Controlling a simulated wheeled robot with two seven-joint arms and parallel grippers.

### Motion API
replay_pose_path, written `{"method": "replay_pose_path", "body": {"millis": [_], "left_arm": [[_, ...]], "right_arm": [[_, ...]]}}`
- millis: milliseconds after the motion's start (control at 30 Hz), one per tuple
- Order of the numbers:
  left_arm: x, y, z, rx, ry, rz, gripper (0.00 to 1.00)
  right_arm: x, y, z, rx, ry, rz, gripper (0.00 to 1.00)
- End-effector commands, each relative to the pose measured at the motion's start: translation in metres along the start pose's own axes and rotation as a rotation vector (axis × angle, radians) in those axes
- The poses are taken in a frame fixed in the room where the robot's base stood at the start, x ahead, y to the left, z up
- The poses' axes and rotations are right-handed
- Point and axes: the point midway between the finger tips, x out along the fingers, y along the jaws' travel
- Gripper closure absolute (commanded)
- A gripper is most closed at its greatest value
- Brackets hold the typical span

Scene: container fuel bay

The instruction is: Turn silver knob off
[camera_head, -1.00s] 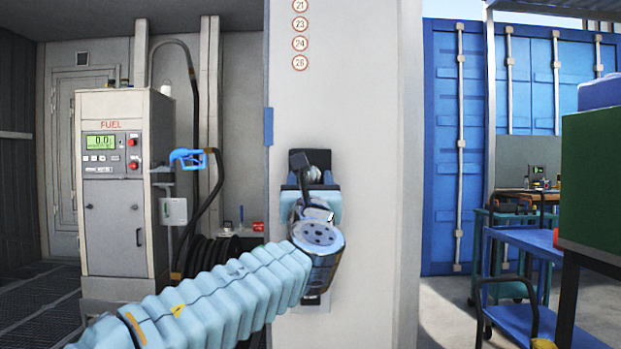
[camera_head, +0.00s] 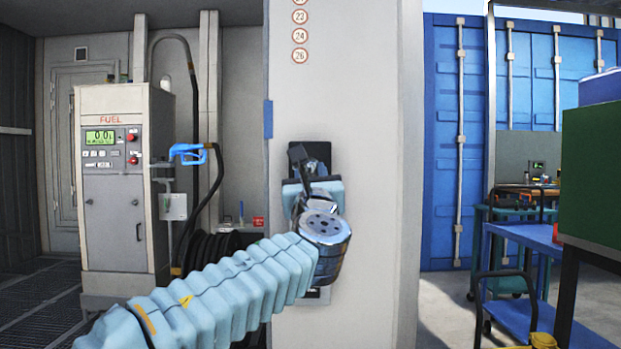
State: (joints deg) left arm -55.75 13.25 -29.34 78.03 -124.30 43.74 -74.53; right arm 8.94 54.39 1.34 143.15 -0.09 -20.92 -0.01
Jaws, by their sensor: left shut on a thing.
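My left arm comes in from the lower left, and its wrist is in front of the light grey pillar (camera_head: 375,150). My left gripper (camera_head: 303,160) is at a small dark panel (camera_head: 319,151) on the pillar face. Its dark fingers are closed at the panel. The silver knob cannot be made out clearly; the fingers and wrist cover that spot, and the gripper is shut on it there. How far the knob is turned cannot be seen. My right gripper is not in view.
A fuel pump (camera_head: 120,185) with a lit display and blue nozzle (camera_head: 188,153) stands at the left. A blue container (camera_head: 445,140) is behind at the right. Blue carts (camera_head: 525,240) and a green box (camera_head: 590,180) stand at the right. The floor between pillar and carts is clear.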

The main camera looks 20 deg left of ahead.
Motion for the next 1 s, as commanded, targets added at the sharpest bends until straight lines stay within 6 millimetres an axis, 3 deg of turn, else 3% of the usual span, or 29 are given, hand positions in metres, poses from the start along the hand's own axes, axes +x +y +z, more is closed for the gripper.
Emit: {"method": "replay_pose_path", "body": {"millis": [400, 1000], "left_arm": [[0.0, -0.004, 0.0, -0.319, -0.001, 0.133, 1.0], [0.002, -0.008, 0.004, -0.776, 0.0, 0.323, 1.0]], "right_arm": [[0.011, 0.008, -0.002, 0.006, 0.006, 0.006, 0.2], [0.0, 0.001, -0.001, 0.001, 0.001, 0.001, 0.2]]}}
